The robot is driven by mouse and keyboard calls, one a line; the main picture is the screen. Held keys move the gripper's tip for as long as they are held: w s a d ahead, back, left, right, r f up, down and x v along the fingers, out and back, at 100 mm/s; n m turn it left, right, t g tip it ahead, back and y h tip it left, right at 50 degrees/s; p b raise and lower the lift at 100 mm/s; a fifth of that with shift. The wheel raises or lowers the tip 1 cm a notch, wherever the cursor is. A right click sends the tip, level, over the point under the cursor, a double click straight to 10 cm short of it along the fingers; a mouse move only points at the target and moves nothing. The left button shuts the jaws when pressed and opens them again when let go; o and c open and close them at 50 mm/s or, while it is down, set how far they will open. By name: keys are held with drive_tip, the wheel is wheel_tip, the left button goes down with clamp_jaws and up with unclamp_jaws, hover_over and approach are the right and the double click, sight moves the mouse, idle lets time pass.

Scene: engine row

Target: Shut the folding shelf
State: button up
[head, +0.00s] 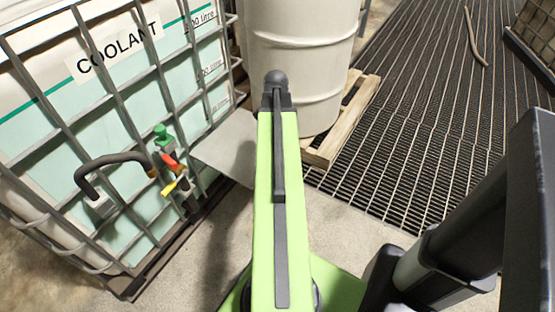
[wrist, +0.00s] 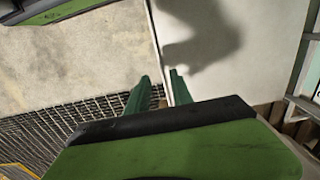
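The folding shelf is a flat, pale grey panel (head: 228,148) standing out from the right side of the caged coolant tank in the head view, partly hidden by my green arm. In the wrist view the smooth panel (wrist: 215,75) fills the right half, with a shadow on it and a thin light edge along its left. My gripper (wrist: 165,85) shows two green fingers with a gap between them. The shelf's edge runs down into the gap as seen; I cannot tell whether the fingers touch it. In the head view my gripper is hidden behind my arm.
The coolant tank (head: 110,110) in its metal cage stands left, with a hose and valve (head: 165,160) in front. A white drum (head: 300,60) stands on a wooden pallet (head: 345,125) behind. Floor grating (head: 430,110) lies right, bare concrete (head: 345,230) nearer.

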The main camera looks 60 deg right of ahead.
wheel_tip(320, 180, down, 8)
drive_tip(key=b, duration=0.6)
drive_tip(key=shift+r, duration=0.2)
clamp_jaws()
idle(0.7)
